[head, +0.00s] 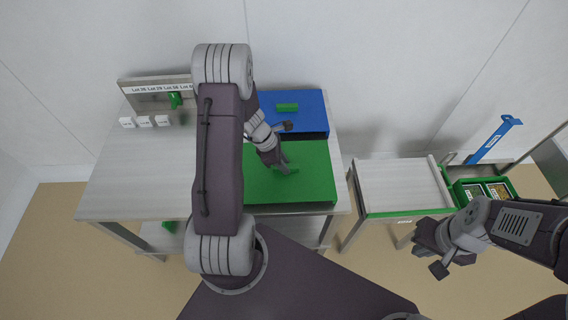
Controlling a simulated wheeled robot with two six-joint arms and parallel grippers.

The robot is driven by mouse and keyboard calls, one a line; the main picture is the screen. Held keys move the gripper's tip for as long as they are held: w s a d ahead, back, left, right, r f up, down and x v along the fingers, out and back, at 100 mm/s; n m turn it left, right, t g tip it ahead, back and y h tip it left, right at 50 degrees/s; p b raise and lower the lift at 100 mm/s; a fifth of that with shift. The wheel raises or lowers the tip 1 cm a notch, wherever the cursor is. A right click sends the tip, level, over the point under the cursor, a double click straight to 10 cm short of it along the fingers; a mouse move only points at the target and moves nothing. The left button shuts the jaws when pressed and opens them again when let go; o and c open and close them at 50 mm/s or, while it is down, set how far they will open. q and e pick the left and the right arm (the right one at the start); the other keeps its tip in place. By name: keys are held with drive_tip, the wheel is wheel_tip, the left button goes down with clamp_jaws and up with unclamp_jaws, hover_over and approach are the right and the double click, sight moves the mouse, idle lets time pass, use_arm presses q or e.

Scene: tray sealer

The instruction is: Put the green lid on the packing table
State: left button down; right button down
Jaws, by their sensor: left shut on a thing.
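The green lid (315,193) is a flat green panel at the right front of the large grey-topped table (125,182). A small green handle is on its upper face. My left gripper (284,167) is over the lid, shut on this handle, which is partly hidden by the fingers. I cannot tell whether the lid rests on something or is slightly raised. My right gripper (430,259) is off to the right, in front of the smaller table, with its fingers apart and nothing between them. My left arm hides part of the lid's left side.
White labelled blocks (145,121) stand back left.

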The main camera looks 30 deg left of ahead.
use_arm(q)
drive_tip(key=shift+f, duration=0.2)
drive_tip(key=c, duration=1.1)
unclamp_jaws()
drive_tip(key=c, duration=0.4)
drive_tip(key=shift+o, duration=0.2)
wheel_tip(320, 180, up, 7)
drive_tip(key=p, duration=0.6)
drive_tip(key=shift+r+p, duration=0.15)
drive_tip(key=shift+p, duration=0.2)
